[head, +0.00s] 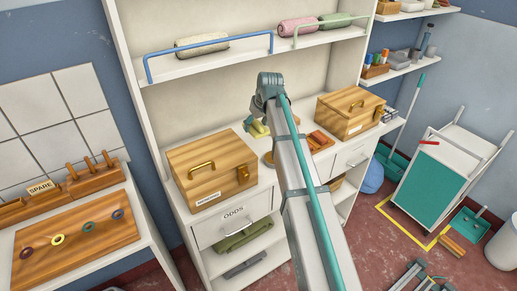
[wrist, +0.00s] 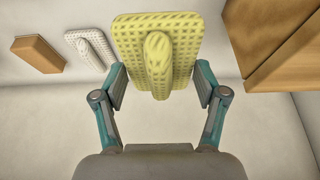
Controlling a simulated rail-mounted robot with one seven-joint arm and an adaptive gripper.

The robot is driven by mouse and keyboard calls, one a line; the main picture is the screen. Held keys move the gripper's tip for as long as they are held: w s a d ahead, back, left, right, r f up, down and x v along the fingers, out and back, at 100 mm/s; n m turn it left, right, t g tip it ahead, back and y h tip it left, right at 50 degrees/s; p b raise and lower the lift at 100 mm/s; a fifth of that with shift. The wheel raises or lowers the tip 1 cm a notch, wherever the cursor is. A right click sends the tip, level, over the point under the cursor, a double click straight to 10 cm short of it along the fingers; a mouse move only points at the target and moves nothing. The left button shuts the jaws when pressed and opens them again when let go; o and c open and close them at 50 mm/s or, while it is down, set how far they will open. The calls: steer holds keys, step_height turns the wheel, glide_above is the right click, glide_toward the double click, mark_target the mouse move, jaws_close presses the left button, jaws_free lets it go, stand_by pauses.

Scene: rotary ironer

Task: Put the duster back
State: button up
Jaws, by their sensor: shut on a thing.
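A yellow waffle-textured pad with a raised grip (wrist: 182,28), which I take to be the duster, sits between the fingers of my gripper (wrist: 160,80) in the wrist view. The fingers are closed in on its two sides. In the head view the yellow pad (head: 257,129) shows small, just left of my arm, above the shelf unit's counter and between two wooden boxes. My arm hides part of that area, and most of my gripper is hard to make out there. I cannot tell whether the pad touches the counter.
A left wooden box (head: 207,169) and a right wooden box (head: 351,110) stand on the counter. In the wrist view a white pad (wrist: 90,48) and a brown block (wrist: 38,54) lie left, a wooden box (wrist: 285,62) right. Rolls (head: 201,44) lie on the shelf above.

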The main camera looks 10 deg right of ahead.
mark_target(262, 129)
steer(key=shift+f+p, duration=1)
steer(key=shift+f, duration=3.65)
steer(key=shift+f, duration=0.1)
steer(key=o, duration=1)
steer(key=shift+r, duration=0.2)
steer(key=b+v, duration=0.2)
steer(key=v, duration=0.9)
steer(key=shift+s+d+r, duration=0.1)
steer(key=shift+s+r, duration=0.1)
steer(key=shift+r, duration=0.15)
